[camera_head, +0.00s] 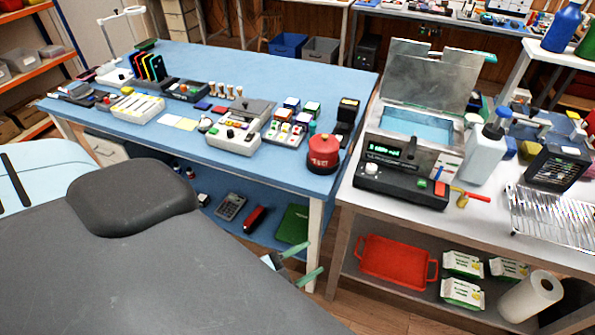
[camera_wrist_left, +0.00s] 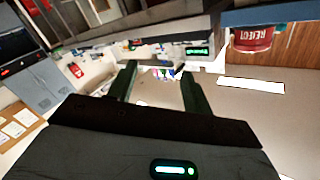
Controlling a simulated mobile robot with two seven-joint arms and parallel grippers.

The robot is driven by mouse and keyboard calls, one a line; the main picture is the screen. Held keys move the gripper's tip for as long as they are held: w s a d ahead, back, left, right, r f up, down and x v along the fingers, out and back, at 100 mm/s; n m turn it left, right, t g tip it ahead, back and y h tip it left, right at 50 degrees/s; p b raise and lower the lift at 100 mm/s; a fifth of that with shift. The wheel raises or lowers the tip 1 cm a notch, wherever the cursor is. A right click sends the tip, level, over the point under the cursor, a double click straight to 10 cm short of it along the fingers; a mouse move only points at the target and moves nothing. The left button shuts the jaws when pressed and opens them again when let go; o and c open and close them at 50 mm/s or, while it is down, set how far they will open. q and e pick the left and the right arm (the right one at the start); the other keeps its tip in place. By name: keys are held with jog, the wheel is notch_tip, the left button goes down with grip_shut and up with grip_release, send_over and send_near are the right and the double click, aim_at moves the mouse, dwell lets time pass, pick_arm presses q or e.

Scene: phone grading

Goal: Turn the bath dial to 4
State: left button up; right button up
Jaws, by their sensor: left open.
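The bath (camera_head: 415,128) is a grey tank of blue liquid with a raised lid, on the white bench at the right. Its black control box (camera_head: 400,185) has a lit green display (camera_head: 385,151), too small to read surely. My left gripper (camera_head: 303,266) is open and empty, low in front of the benches, well apart from the dial. In the left wrist view its two dark green fingers (camera_wrist_left: 160,78) stand apart with nothing between them. My right gripper is not in view.
A white bottle (camera_head: 483,152) and a wire rack (camera_head: 553,212) are right of the bath. A red tray (camera_head: 395,262) is on the shelf below. Open floor lies before the bench.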

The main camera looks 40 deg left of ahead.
pick_arm(q)
jog(key=shift+s+a+f+n, duration=0.2)
jog(key=shift+s+n, duration=0.3)
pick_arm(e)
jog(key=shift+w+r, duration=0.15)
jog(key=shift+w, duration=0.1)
pick_arm(q)
jog(key=w+r+m+y+b, duration=0.1)
jog(key=w+r+m+y, duration=0.1)
jog(key=w+m, duration=0.5)
jog(key=w+r+m+y, duration=0.2)
jog(key=w+m, duration=0.6)
jog(key=m, duration=0.3)
jog(key=w+r+m+t+y+b, duration=0.1)
jog(key=w+r+m+y, duration=0.1)
jog(key=w+m, duration=0.5)
jog(key=shift+w+a+r+m+b, duration=0.1)
jog(key=shift+r+m+b, duration=0.1)
jog(key=shift+m, duration=0.45)
jog(key=shift+w+r+m+b, duration=0.1)
jog(key=shift+r+m+b, duration=0.1)
jog(key=shift+m, duration=0.45)
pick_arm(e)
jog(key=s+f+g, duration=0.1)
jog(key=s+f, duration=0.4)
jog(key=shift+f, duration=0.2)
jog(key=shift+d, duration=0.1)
